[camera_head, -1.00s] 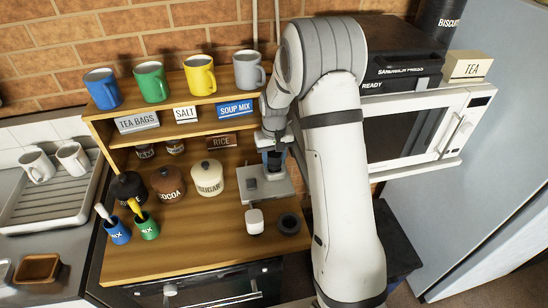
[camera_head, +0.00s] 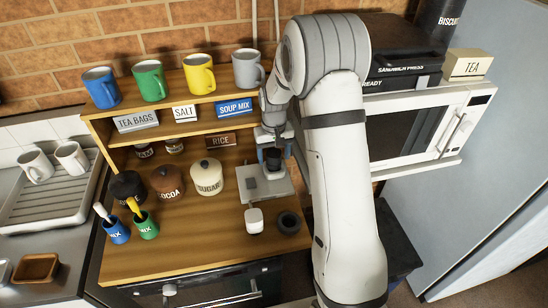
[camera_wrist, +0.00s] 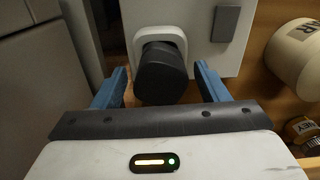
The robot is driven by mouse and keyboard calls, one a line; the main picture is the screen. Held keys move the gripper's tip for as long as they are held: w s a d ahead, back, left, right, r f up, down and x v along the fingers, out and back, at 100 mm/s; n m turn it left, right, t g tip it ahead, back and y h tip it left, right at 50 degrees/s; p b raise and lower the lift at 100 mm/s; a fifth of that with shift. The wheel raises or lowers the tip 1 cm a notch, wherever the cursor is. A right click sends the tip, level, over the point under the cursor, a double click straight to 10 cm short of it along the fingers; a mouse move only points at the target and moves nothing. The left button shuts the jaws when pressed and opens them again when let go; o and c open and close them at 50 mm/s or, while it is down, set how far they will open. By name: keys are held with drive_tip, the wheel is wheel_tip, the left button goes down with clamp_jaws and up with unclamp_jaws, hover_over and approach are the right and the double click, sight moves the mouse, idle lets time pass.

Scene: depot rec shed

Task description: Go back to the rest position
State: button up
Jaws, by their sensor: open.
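My gripper (camera_head: 271,152) is in front of a pale grey appliance (camera_head: 264,185) on the wooden counter, below the shelf. In the wrist view my gripper (camera_wrist: 161,72) has its two blue fingers spread apart. A dark, rounded cylindrical part (camera_wrist: 161,76) sticks out of the appliance's white body (camera_wrist: 197,20) between them. Gaps show between this part and both fingers, so nothing is gripped. My arm hides some of the area to the right of the appliance in the head view.
A shelf (camera_head: 190,128) with several mugs stands close behind my gripper. Cocoa (camera_head: 167,182) and sugar (camera_head: 207,178) jars stand to the left. A white microwave (camera_head: 425,125) is right of my arm. A small white item (camera_head: 254,221) and a dark ring (camera_head: 288,222) lie in front.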

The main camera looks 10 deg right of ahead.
wheel_tip(320, 180, up, 6)
drive_tip(key=shift+r+b, duration=0.1)
drive_tip(key=shift+b, duration=0.4)
drive_tip(key=shift+s+r, duration=0.3)
drive_tip(key=shift+r, duration=0.3)
drive_tip(key=s+r+t, duration=0.2)
drive_tip(key=s+r, duration=0.8)
drive_tip(key=s, duration=0.4)
drive_tip(key=s+t, duration=0.1)
drive_tip(key=s, duration=1.3)
drive_tip(key=shift+s+r+m, duration=0.3)
